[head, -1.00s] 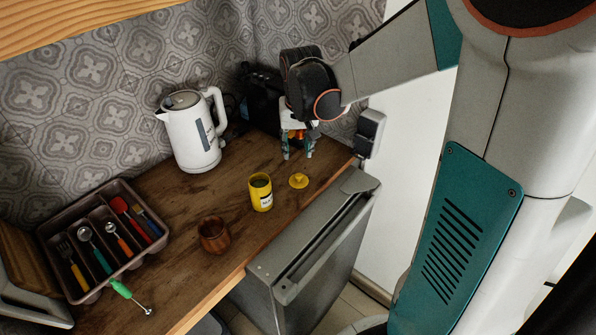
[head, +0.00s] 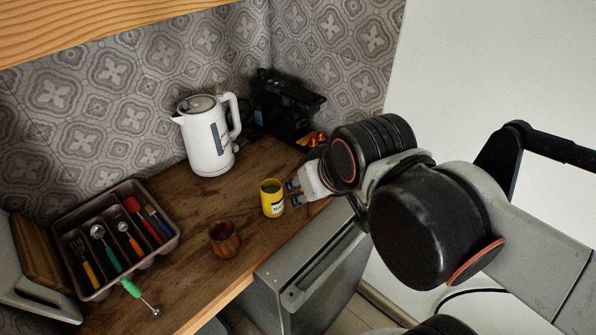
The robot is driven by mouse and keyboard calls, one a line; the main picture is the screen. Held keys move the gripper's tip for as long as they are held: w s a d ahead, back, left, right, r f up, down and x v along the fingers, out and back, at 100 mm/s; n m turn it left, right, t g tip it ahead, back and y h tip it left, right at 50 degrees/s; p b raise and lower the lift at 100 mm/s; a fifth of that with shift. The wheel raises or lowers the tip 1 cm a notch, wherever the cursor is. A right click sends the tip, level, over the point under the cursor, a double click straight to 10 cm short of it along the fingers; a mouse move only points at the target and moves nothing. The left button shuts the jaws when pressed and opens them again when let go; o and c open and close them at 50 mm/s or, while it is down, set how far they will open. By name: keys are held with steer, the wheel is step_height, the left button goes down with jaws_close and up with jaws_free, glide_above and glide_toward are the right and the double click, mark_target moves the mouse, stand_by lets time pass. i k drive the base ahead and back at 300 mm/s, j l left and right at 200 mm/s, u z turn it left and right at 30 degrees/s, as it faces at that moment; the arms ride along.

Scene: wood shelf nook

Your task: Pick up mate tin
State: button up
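The mate tin (head: 272,198) is a small yellow can with a white label, upright on the wooden counter. Its top looks open, with dark greenish contents. My gripper (head: 294,192) is just right of the tin, low over the counter and pointing left at it. Its two fingertips are apart, with nothing seen between them. I cannot tell whether they touch the tin. The tin's yellow lid, seen earlier on the counter, is hidden behind my gripper.
A brown wooden cup (head: 224,239) stands in front-left of the tin. A white kettle (head: 206,140) and a black machine (head: 285,108) stand at the back. A cutlery tray (head: 92,293) and a green-handled scoop (head: 131,288) are at left. The counter (head: 190,215) between is clear.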

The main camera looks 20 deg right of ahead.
mark_target(271, 190)
steer(key=k+j+u, duration=0.15)
steer(key=k+j, duration=0.15)
steer(key=k+j+u, duration=0.15)
steer(key=k+j, duration=0.15)
steer(key=k+j+u, duration=0.15)
steer(key=j, duration=0.4)
steer(key=k+j+u, duration=0.1)
steer(key=k+j, duration=0.25)
